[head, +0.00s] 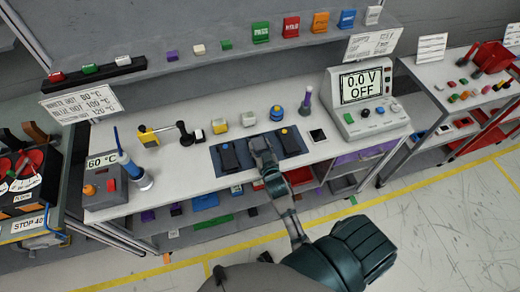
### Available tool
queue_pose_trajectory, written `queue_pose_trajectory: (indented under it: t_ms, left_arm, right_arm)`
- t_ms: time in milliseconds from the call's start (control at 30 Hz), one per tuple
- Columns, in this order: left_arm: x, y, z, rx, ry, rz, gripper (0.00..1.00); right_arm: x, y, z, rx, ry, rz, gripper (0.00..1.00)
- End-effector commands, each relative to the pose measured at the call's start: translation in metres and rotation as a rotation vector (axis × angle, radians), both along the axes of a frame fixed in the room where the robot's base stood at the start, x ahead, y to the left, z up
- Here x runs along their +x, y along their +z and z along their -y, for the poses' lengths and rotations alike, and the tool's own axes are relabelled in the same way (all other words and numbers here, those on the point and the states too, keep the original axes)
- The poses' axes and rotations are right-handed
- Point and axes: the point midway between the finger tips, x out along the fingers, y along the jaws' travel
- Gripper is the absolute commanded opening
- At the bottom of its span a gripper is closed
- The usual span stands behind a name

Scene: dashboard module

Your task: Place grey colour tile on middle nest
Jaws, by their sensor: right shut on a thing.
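My right gripper (262,148) comes in from the lower right, over the middle of a dark blue panel (214,160) on the bench. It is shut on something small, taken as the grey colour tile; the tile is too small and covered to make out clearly. The middle nest lies under or just beside the gripper and is mostly hidden. A dark block (229,158) stands on the panel left of the gripper and another dark block (291,143) right of it. I cannot tell whether the tile touches the nest. My left gripper is not in view.
A voltage meter reading 0.0 V OFF (362,105) stands at the bench's right. A 60 °C soldering station (104,185) stands at the left. A shelf (210,62) runs above.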

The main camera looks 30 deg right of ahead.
Motion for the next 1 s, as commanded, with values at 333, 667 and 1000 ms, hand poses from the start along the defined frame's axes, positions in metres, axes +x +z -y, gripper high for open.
queue_pose_trajectory:
  t_ms: [333, 667, 1000]
  left_arm:
    - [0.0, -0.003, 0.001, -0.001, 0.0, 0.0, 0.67]
    - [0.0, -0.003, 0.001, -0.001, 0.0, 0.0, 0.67]
    - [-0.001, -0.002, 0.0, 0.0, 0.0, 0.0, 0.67]
  right_arm:
    - [-0.001, -0.023, 0.0, 0.0, 0.0, 0.0, 0.19]
    - [-0.001, -0.025, 0.0, 0.0, 0.0, -0.001, 0.78]
    - [-0.005, -0.022, -0.001, 0.0, 0.0, -0.001, 0.78]
